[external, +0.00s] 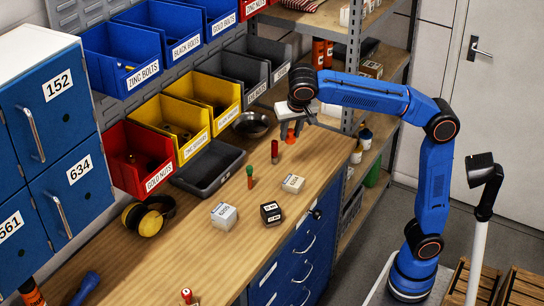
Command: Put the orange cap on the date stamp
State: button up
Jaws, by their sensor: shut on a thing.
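My gripper (291,131) is over the far part of the workbench, pointing down. It is shut on a small orange-red thing that looks like the orange cap; fingers and cap are hard to tell apart at this size. Just left of and nearer than the gripper stands a slim upright dark red piece (275,152), apart from it. A slim upright piece with a green top (250,176) stands further left. Another small red-topped piece (187,295) is at the near edge. I cannot tell which of these upright pieces is the date stamp.
A white block (223,215), a black block (271,213) and a cream block (293,183) sit on the bench (195,245). A dark bowl (252,124), a grey tray (208,176) and yellow ear defenders (144,219) lie near the bins.

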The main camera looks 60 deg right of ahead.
jog(key=s+a+r+n+y, duration=0.15)
jog(key=a+n, duration=0.25)
jog(key=a, duration=0.7)
jog(key=n+t+y, duration=0.1)
jog(key=n, duration=0.3)
send_over(266, 205)
jog(key=s, duration=0.2)
jog(key=shift+w+f, duration=0.1)
jog(key=shift+f, duration=4.25)
jog(key=shift+f, duration=0.1)
jog(key=o, duration=1)
jog(key=v, duration=1.2)
